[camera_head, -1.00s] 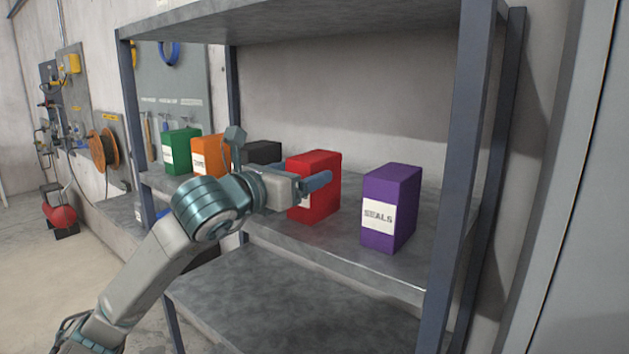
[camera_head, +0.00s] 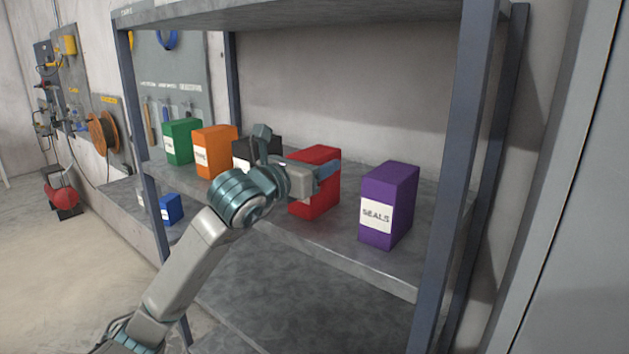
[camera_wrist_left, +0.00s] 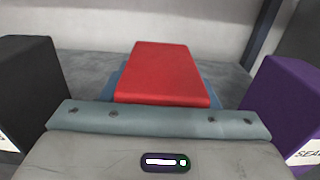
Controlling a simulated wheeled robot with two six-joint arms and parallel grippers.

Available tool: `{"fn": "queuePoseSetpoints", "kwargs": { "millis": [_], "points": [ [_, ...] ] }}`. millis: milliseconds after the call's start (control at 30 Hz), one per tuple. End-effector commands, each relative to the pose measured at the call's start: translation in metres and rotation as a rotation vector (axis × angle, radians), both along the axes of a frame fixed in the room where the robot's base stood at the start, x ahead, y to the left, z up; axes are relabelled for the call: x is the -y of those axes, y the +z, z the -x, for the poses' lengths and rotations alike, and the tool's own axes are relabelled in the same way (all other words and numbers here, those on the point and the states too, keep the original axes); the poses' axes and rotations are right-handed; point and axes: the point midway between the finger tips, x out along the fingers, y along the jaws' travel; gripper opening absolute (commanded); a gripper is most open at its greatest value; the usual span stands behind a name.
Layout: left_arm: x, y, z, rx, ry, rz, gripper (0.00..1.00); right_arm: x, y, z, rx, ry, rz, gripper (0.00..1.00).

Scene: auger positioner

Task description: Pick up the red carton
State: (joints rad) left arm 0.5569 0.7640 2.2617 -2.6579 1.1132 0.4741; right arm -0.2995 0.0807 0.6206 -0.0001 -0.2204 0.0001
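The red carton (camera_head: 322,199) stands upright on the middle shelf, between the black and purple cartons. My left gripper (camera_head: 315,176) is at its near side, with a blue-grey finger across its right part in the head view. In the left wrist view the carton's red top (camera_wrist_left: 163,73) lies straight ahead. The blue-grey fingers (camera_wrist_left: 163,100) show low on both sides of it, so it sits between them. The carton hides their inner faces, so I cannot tell whether they press on it. My right gripper is out of view.
A purple carton (camera_head: 386,205) labelled SEALS stands to the right. Black (camera_head: 243,150), orange (camera_head: 212,150) and green (camera_head: 181,140) cartons stand to the left. Shelf posts (camera_head: 460,160) rise at the sides, and an upper shelf (camera_head: 340,10) hangs above.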

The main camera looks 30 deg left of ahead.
Motion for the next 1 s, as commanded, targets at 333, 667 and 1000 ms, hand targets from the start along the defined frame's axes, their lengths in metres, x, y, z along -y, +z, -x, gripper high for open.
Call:
{"fn": "queuePoseSetpoints", "kwargs": {
  "millis": [333,667,1000],
  "points": [
    [0.0,0.001,0.0,0.001,0.0,0.0,0.25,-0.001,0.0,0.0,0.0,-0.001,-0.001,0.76],
    [0.0,0.013,0.0,0.006,0.0,0.001,0.25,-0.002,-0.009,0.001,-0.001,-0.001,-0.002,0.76],
    [0.008,0.034,0.018,0.007,-0.003,-0.003,0.25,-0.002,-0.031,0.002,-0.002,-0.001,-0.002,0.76]
  ]
}}
